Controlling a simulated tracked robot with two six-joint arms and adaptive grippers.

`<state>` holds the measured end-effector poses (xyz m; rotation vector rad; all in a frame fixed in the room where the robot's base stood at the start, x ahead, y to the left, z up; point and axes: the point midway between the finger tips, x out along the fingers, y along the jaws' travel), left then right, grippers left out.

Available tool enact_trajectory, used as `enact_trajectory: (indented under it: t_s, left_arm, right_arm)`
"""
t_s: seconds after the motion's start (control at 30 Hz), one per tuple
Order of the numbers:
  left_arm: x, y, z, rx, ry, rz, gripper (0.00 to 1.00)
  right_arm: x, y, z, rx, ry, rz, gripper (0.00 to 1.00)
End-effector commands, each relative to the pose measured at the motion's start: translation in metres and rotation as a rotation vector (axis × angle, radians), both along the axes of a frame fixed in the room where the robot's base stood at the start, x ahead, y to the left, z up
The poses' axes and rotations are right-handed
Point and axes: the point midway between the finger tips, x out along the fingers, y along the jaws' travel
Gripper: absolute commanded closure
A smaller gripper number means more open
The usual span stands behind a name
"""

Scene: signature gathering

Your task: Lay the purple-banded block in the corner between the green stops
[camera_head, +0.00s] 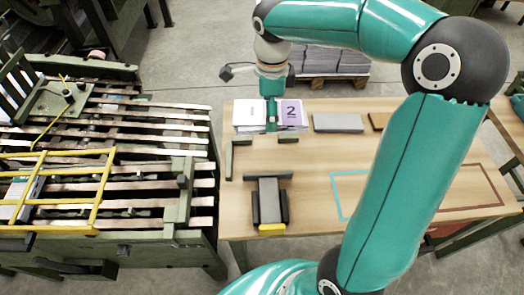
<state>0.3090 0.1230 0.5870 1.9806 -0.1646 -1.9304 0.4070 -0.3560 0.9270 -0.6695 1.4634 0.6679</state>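The purple-banded block (291,113), marked "2", lies flat at the back left of the wooden table. A white printed surface (248,113) lies to its left; I cannot tell if it is the same block. My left gripper (271,122) points straight down between the white and purple parts and hides what is there. Its fingers are too small to show whether they are open or hold anything. Dark green stops stand in front of the block: an L-shaped one at the left (229,160) and a short bar (288,140). My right gripper is out of view.
A grey block (338,122) and a brown block (379,121) lie to the right. A dark fixture with a yellow front (271,229) stands nearer. A cyan outline (336,196) marks the table. My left arm covers the middle right. A slatted machine (120,150) adjoins the left edge.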

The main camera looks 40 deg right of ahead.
Motion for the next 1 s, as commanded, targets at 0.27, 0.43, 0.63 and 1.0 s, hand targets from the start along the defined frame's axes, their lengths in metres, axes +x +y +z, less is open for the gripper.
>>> enact_trajectory:
  t_s: [0.27, 0.43, 0.63, 1.0]
  left_arm:
    - [0.000, 0.000, -0.008, 0.000, 0.000, 0.000, 0.60]
    - [0.000, 0.000, -0.010, 0.000, 0.000, 0.000, 0.60]
    - [0.000, 0.000, -0.010, 0.000, -0.001, 0.000, 0.60]
    - [0.000, 0.000, -0.013, 0.000, -0.001, 0.000, 0.60]
  right_arm:
    - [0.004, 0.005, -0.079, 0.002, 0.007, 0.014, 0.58]
    - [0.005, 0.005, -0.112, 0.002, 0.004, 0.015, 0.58]
    - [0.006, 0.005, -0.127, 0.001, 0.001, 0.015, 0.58]
    - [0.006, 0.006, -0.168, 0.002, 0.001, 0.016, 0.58]
